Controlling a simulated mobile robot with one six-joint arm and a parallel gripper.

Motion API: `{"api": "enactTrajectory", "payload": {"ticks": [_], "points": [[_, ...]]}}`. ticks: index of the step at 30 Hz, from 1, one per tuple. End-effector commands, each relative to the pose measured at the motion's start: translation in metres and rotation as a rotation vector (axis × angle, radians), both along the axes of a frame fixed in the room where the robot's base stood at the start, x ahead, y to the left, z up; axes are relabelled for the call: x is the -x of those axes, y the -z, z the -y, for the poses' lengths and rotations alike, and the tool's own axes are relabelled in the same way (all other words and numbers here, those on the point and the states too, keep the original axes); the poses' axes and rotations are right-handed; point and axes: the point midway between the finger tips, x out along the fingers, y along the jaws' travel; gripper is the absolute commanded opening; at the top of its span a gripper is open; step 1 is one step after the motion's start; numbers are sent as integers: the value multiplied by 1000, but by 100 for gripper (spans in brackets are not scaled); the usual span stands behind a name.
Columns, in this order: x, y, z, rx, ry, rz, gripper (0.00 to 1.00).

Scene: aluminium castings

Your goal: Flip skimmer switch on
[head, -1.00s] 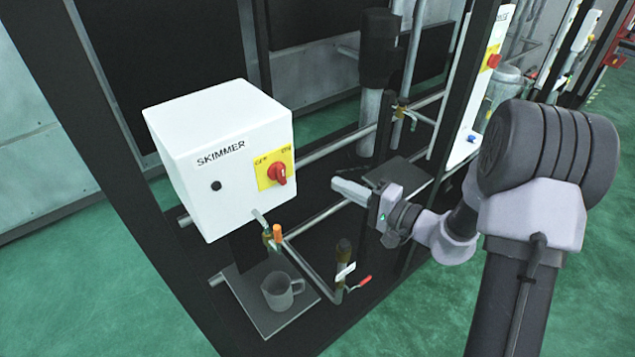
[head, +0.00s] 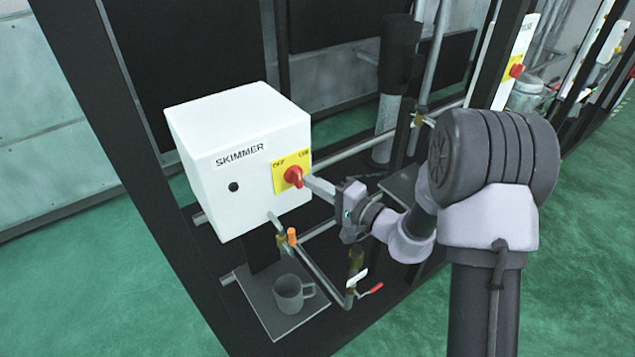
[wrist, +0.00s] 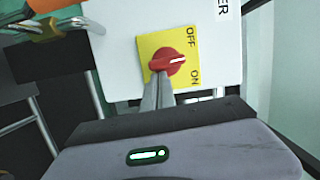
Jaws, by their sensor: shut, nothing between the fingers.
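The white skimmer box (head: 240,160) carries a yellow plate (head: 279,180) marked OFF and ON, with a red rotary knob (head: 293,176) on it. In the wrist view the knob (wrist: 166,62) has a pale mark pointing right, roughly between the words OFF and ON. My gripper (head: 309,182) is shut and empty. Its fingertips are right at the knob's side in the head view; in the wrist view the fingers (wrist: 158,92) reach the knob's lower edge. I cannot tell whether they touch it.
A valve with an orange handle (head: 291,236) sits on the pipe just below the box. A grey mug (head: 288,294) stands on a plate (head: 262,312) below that. A red-handled valve (head: 371,289) is beside it. Dark frame posts stand around the box.

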Motion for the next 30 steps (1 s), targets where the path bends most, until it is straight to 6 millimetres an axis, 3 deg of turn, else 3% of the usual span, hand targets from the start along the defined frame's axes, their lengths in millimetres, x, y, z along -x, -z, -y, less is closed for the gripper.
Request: {"api": "enactTrajectory", "payload": {"ticks": [25,30], "points": [[5,2,-8,-103,-1,-68,0],[-2,15,2,-103,0,-67,0]]}}
